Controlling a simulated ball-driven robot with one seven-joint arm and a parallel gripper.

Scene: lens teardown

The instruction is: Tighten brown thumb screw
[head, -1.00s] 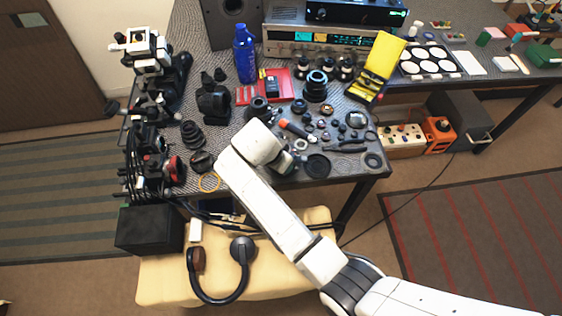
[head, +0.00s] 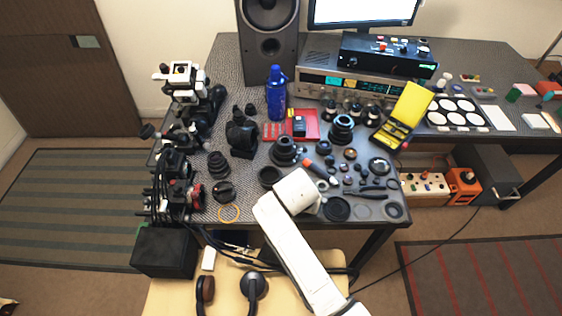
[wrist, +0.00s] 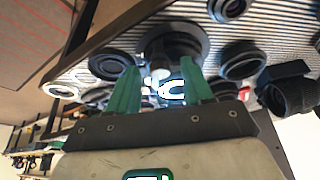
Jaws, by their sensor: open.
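My gripper (wrist: 160,72) is open in the wrist view, with two green fingers apart over the lens parts. A small white and grey part shows between and beyond the fingers; I cannot tell what it is. In the head view my white arm reaches over the front of the grey mesh table (head: 230,60), and its end hides the fingers and what lies under them. I cannot make out a brown thumb screw in either view; it may be hidden or too small.
Lens rings and small tools crowd the table around my arm's end, including a black ring (head: 336,208). A blue bottle (head: 277,95), a yellow case (head: 405,115) and a receiver (head: 345,85) stand behind. Camera gear (head: 175,165) fills the left edge. Headphones (head: 254,286) lie in front.

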